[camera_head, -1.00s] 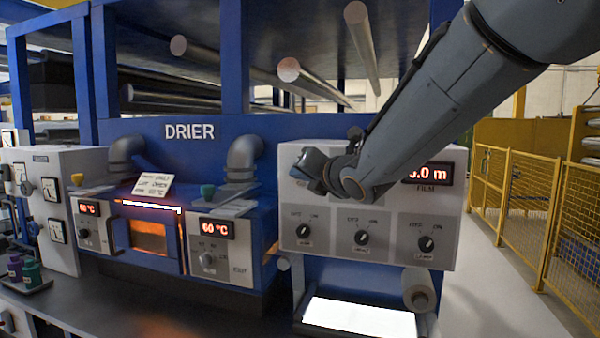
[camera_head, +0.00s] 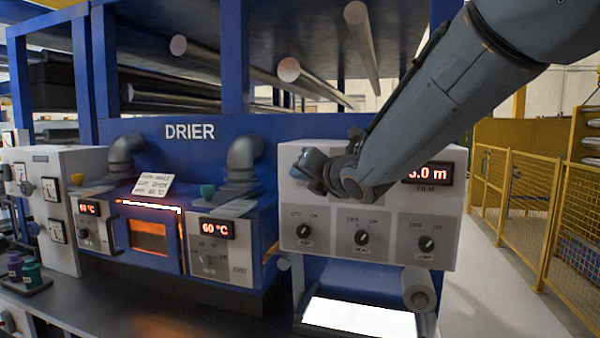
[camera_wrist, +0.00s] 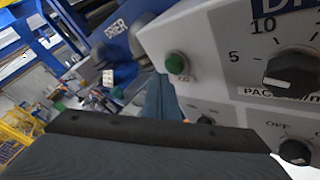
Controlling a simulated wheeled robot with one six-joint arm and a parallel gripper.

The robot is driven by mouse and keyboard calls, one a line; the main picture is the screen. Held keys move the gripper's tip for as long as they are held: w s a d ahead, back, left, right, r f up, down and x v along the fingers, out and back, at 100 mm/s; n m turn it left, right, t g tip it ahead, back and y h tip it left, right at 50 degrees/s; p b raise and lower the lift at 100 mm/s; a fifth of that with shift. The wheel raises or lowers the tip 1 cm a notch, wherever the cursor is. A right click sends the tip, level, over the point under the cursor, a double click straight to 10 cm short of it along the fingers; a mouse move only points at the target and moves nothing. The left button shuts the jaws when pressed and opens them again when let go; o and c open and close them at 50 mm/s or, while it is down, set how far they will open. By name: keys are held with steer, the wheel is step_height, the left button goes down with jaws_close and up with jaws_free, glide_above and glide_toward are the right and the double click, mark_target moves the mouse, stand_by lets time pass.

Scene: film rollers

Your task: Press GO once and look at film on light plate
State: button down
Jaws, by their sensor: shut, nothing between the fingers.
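The green GO button (camera_wrist: 177,63) shows in the wrist view on the left part of the pale control panel, its small label below hard to read. In the head view my arm covers that part of the panel (camera_head: 440,255). My gripper (camera_head: 312,170) is at the panel's upper left, mostly hidden by my wrist; it is shut and empty. Whether it touches the panel I cannot tell. The light plate (camera_head: 360,317) glows plain white below the panel; I make out no film on it. The red FILM display (camera_head: 430,173) is partly covered by my forearm.
The blue DRIER (camera_head: 150,235) with a glowing window stands left of the panel. A pale roll (camera_head: 419,289) hangs beside the plate. A speed dial (camera_wrist: 291,70) and a switch (camera_wrist: 295,151) sit right of the button. A yellow fence (camera_head: 525,205) stands at the right.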

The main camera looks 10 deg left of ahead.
steer(key=shift+w, duration=0.15)
stand_by(0.4)
steer(key=shift+w+b, duration=0.3)
steer(key=shift+b, duration=0.05)
steer(key=shift+w, duration=0.4)
stand_by(0.7)
steer(key=shift+s+b, duration=0.15)
steer(key=shift+b, duration=0.15)
steer(key=shift+s+b, duration=0.6)
steer(key=shift+s, duration=0.1)
steer(key=shift+s, duration=0.1)
steer(key=shift+s+a+b, duration=0.2)
steer(key=shift+s+b, duration=1.7)
steer(key=shift+s, duration=0.5)
